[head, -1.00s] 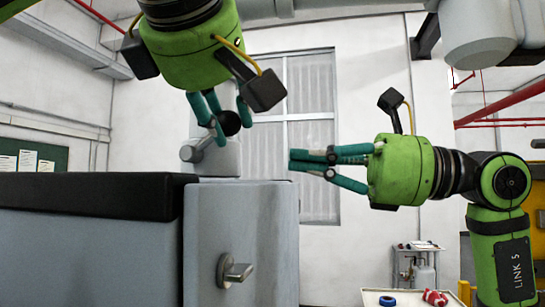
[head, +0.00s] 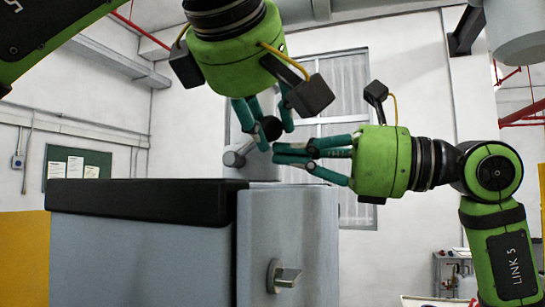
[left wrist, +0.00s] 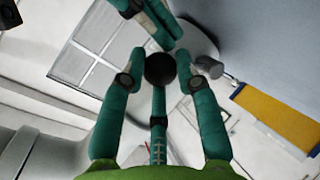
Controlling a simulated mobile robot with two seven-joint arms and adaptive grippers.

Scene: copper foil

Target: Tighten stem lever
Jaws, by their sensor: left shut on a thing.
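The stem lever has a black ball knob (head: 271,127) and a grey arm (head: 240,153), and stands above the grey cabinet. My left gripper (head: 263,127) comes down from above, with its teal fingers shut around the knob. The knob (left wrist: 160,69) also shows between the fingers in the left wrist view. My right gripper (head: 285,154) points left, with its fingertips just below the knob in the picture. Whether it touches the lever or is nearer or farther is unclear. Its fingers lie close together, but their closure is hard to judge.
The grey cabinet (head: 290,225) has a black top edge (head: 140,200) and a small metal handle (head: 285,277) on its front. A window (head: 345,100) and white wall stand behind. A small cart (head: 452,268) is at the lower right. Both grippers are very close together.

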